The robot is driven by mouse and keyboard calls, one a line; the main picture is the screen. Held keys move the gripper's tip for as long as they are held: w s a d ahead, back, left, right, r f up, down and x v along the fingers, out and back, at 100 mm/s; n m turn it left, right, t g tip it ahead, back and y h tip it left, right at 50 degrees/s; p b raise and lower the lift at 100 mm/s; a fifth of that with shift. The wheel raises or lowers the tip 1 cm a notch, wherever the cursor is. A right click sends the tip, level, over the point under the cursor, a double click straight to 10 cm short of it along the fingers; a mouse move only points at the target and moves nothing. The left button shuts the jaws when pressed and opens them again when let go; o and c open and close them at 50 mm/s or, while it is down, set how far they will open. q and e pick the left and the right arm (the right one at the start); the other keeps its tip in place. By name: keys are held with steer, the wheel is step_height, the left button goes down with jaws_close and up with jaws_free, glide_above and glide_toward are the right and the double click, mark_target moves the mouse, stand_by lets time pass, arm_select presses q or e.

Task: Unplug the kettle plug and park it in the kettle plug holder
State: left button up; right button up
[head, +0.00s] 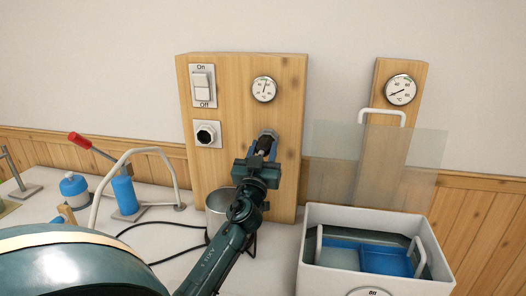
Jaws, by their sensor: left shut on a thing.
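My left gripper (262,153) is in front of the wooden board (230,75), shut on a small dark piece that looks like the kettle plug (266,141). A blue bracket (271,134), likely the kettle plug holder, shows right behind and around the plug. I cannot tell whether the plug sits in it or is just in front. The white socket (207,134) on the board's left shows a dark round opening with nothing in it. A grey metal pot (217,207), perhaps the kettle, stands below, partly hidden by my arm. My right gripper is out of view.
An On/Off switch (203,85) and a dial gauge (263,89) are on the board. A black cord (165,227) lies on the white counter. A clear panel (330,165) and white tub (330,214) stand right. Blue jars and a red-handled lever (78,139) stand left.

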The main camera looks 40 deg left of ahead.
arm_select(q)
steer(key=o, duration=1.4)
steer(key=shift+s+f, duration=0.1)
steer(key=shift+s, duration=0.05)
steer(key=shift+s+d, duration=0.1)
steer(key=shift+d, duration=0.05)
steer(key=shift+b+v, duration=0.6)
steer(key=shift+v, duration=1.15)
steer(key=shift+s, duration=0.15)
